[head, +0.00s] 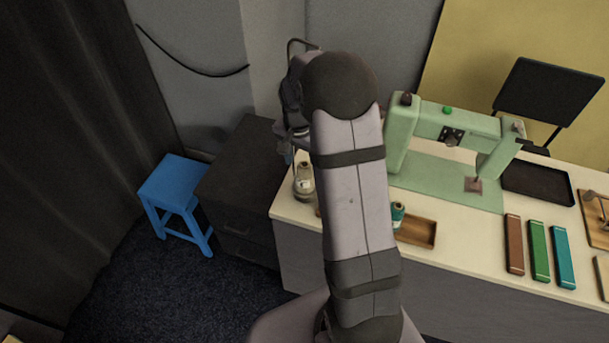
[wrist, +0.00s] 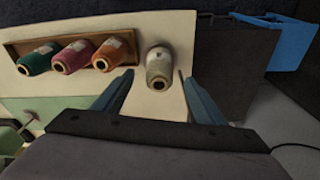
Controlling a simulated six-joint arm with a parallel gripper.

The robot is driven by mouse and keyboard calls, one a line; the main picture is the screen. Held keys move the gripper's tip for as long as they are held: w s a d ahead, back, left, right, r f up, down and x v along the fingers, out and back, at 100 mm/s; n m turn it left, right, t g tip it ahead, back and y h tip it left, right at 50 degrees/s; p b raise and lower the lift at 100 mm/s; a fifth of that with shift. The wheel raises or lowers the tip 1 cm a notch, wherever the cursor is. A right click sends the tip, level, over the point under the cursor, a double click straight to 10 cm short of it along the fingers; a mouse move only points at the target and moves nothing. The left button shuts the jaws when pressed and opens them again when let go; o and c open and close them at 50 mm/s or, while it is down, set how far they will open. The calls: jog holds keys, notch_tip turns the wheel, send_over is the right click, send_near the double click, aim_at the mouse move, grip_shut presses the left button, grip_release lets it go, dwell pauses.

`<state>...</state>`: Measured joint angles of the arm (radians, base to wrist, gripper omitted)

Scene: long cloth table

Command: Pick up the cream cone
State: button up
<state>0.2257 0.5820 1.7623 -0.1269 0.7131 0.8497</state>
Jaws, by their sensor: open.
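The cream cone (wrist: 158,66) stands alone on the pale tabletop in the wrist view, near the table's end. It also shows in the head view (head: 304,186) at the table's left end, just below my gripper. My gripper (wrist: 157,78) is open and empty, its two blue-grey fingers pointing toward the cone, one on each side of it in the picture. I cannot tell how far the fingertips are above it.
A wooden tray (head: 415,240) holds teal (wrist: 35,61), magenta (wrist: 71,56) and orange (wrist: 109,53) cones beside the cream one. A green sewing machine (head: 450,125) stands behind. A dark cabinet (head: 240,185) and blue stool (head: 172,185) are off the table's left end.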

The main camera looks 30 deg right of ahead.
jog(key=shift+s+f+p, duration=0.1)
jog(key=shift+f+p, duration=0.35)
jog(key=shift+f, duration=0.1)
jog(key=shift+w+d+f+p, duration=0.15)
jog(key=shift+f+p, duration=0.35)
jog(key=shift+f, duration=0.6)
jog(key=shift+w+d+f+p, duration=0.1)
jog(key=shift+f+p, duration=0.4)
jog(key=shift+f, duration=0.6)
jog(key=shift+c, duration=0.6)
jog(key=c, duration=1.1)
jog(key=shift+r, duration=0.15)
notch_tip(320, 180, up, 12)
jog(key=b, duration=0.4)
jog(key=shift+s+a+b, duration=0.15)
jog(key=shift+b, duration=0.25)
jog(key=s+a+b, duration=0.6)
jog(key=s+a, duration=0.6)
jog(key=shift+s+a, duration=0.2)
jog(key=shift+s, duration=0.1)
